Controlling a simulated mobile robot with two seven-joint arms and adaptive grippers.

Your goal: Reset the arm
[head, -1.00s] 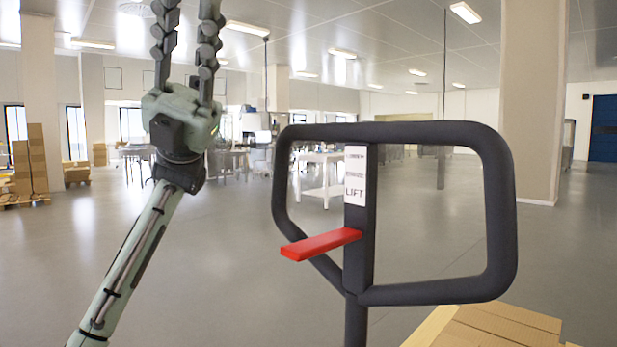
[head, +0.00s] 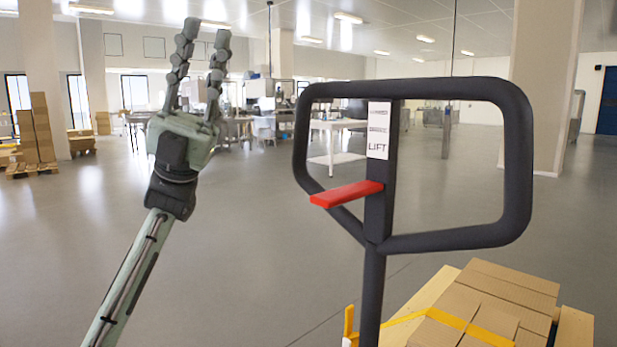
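My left gripper (head: 204,45) is raised at the upper left of the head view, fingers pointing up. Its two jointed dark fingers are apart with nothing between them. The green-grey palm and forearm come up from the bottom left. The gripper is left of the black loop handle of a pallet jack (head: 518,160) and clear of it. The handle has a red lever (head: 347,194) and a white label reading LIFT. My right gripper is not in view.
Strapped cardboard boxes (head: 500,300) lie on wood at the bottom right, behind the handle. Stacked boxes (head: 35,130) stand at the far left. A white table (head: 338,125) and a pillar (head: 543,90) stand further back. The grey floor between is clear.

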